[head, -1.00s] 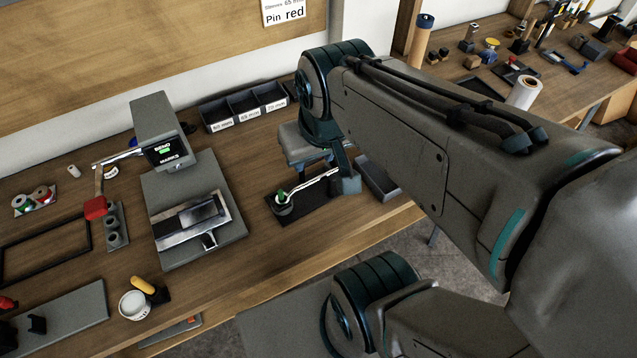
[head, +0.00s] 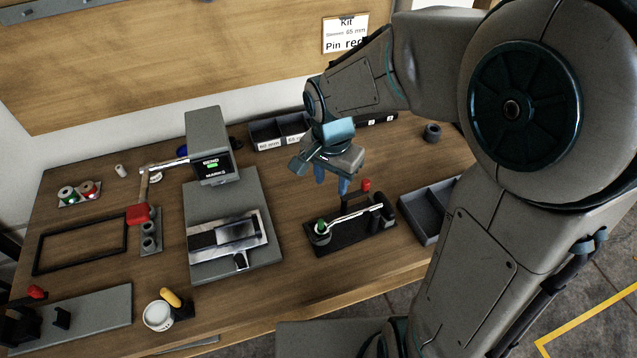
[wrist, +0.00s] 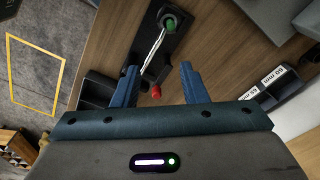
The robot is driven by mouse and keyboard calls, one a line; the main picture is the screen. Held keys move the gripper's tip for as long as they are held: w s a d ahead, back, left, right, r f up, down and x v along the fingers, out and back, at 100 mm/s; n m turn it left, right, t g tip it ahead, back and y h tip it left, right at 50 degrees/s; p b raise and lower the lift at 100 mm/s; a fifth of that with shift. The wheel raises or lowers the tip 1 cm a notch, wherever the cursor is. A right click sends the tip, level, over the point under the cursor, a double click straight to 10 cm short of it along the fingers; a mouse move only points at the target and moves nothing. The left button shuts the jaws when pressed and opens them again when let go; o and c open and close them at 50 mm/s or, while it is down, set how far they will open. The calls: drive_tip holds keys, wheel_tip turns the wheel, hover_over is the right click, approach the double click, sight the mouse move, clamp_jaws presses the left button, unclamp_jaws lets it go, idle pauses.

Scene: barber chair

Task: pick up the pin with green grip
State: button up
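A green grip (head: 320,226) stands upright in a round grey cup at the left front end of a black fixture (head: 345,235). It is the likely pin; its shaft is hidden. It also shows in the wrist view (wrist: 170,23), beyond my fingertips. A silver lever (head: 352,214) runs from the cup across the fixture. A red knob (head: 366,185) stands at the fixture's back. My gripper (head: 331,182) is above the bench, behind the fixture, pointing down, with fingers apart. In the wrist view my gripper (wrist: 159,68) is empty, with the red knob (wrist: 155,92) showing between its fingers.
A grey divided tray (head: 428,212) stands right of the fixture, and a press marked BEND (head: 210,150) left. Labelled bins (head: 277,132) line the back. A small holder with green and red parts (head: 78,193) lies far left. Bench room is clear between press and fixture.

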wheel_tip(320, 180, down, 3)
drive_tip(key=w+a+m, duration=0.1)
drive_tip(key=a+m, duration=0.1)
drive_tip(key=a, duration=0.1)
hover_over(321, 221)
drive_tip(key=shift+g, duration=0.3)
drive_tip(key=f, duration=0.8)
drive_tip(key=shift+s+a+f, duration=0.2)
drive_tip(key=shift+a, duration=0.2)
drive_tip(key=f, duration=0.2)
drive_tip(key=f+p, duration=0.1)
drive_tip(key=f, duration=0.1)
drive_tip(key=shift+w+d, duration=0.1)
drive_tip(key=shift+d, duration=0.25)
drive_tip(key=shift+f, duration=0.6)
drive_tip(key=shift+c, duration=0.3)
clamp_jaws()
